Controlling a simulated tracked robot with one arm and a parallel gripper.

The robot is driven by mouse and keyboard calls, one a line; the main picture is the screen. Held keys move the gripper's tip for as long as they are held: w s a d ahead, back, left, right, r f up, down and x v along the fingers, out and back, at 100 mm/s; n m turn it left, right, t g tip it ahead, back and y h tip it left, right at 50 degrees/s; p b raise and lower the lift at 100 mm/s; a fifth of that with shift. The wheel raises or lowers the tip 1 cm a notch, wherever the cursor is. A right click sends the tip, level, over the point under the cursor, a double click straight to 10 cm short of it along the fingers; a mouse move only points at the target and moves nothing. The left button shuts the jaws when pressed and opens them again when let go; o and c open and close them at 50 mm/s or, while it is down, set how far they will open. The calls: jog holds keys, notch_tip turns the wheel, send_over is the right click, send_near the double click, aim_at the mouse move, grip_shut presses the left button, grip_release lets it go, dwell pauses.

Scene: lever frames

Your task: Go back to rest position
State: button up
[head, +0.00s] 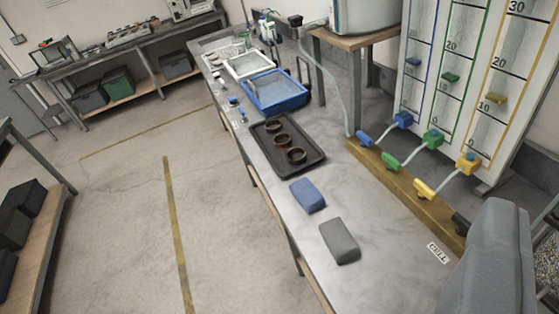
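A grey rounded part of what looks like my gripper (497,262) fills the lower right corner, close to the camera. Only this one piece shows, so the opening between the fingers is hidden. It stands over the right end of the bench, in front of the end of a wooden rail (412,190). The rail carries a blue lever (364,139), a green lever (391,162), a yellow lever (424,189) and a black lever (460,222), partly beside the grey part. I see nothing held.
A bench (385,255) holds a blue sponge-like block (308,195), a grey block (340,241), a dark tray (270,162) with three brown rings, and a blue tub (274,94). A gauge board (447,75) stands behind the rail. Open floor (120,215) lies left.

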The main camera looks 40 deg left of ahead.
jog(key=shift+s+a+r+n, duration=0.25)
jog(key=shift+s+r, duration=0.25)
jog(key=shift+r, duration=0.25)
notch_tip(320, 180, up, 3)
jog(key=p, duration=0.3)
jog(key=shift+f, duration=0.1)
jog(key=shift+c, duration=0.3)
jog(key=shift+c, duration=1)
jog(key=shift+w+d, duration=0.1)
jog(key=shift+d, duration=0.05)
